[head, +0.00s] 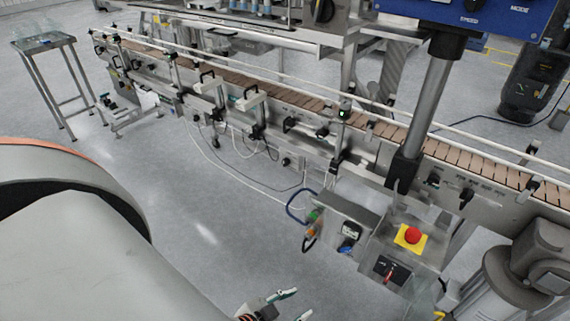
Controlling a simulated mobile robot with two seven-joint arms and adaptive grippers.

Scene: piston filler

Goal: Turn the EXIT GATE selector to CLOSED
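I cannot make out a selector labelled EXIT GATE. A blue panel (483,15) at the top right is cut off by the frame; its lower edge reads SPEED and MODE. Below, a steel control box (408,261) carries a red mushroom button (412,236) on a yellow plate and a small red-handled switch (389,273) on a black plate; its lettering is too small to read. My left gripper (296,303) is at the bottom edge, partly cut off, its fingertips apart with nothing visible between them. It is left of and below the control box. My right gripper is not in view.
A conveyor (375,122) with a brown slatted belt and rails runs diagonally across the view. A grey post (427,105) stands beside it, under the blue panel. Loose cables (240,180) hang below the conveyor. A steel side table (45,42) stands far left. Open floor (215,220) lies in front.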

